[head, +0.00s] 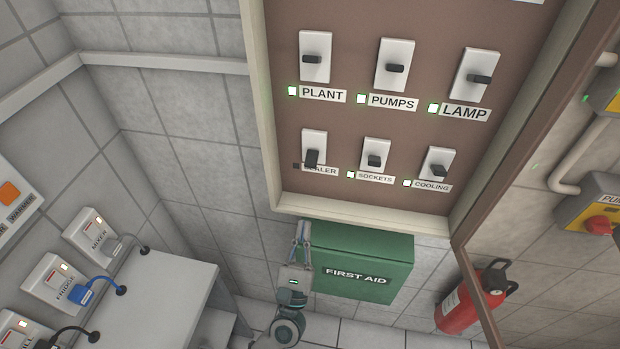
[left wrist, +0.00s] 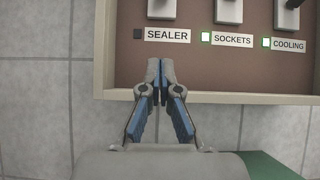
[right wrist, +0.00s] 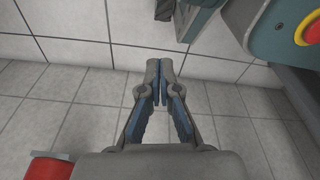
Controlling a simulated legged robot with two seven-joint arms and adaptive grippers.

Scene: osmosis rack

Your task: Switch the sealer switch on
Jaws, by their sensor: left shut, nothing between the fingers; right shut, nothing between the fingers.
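The sealer switch (head: 316,141) is a white plate with a dark lever at the lower left of the brown panel. Its lever tilts down and covers part of the SEALER label (head: 325,171). The small indicator (head: 296,166) beside the label is dark. In the left wrist view the switch (left wrist: 172,8) is cut off by the top edge. My left gripper (head: 303,226) is shut and empty, below the switch by the panel's bottom frame, apart from the lever. It also shows in the left wrist view (left wrist: 161,68). My right gripper (right wrist: 166,72) is shut and empty above the tiled floor.
The other switches, such as SOCKETS (head: 376,151) and PLANT (head: 315,52), have lit green indicators. The panel's raised frame (head: 350,217) edges the switches. A green first aid box (head: 385,258) hangs below. An open door edge (head: 483,285) and a fire extinguisher (head: 462,304) are at right.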

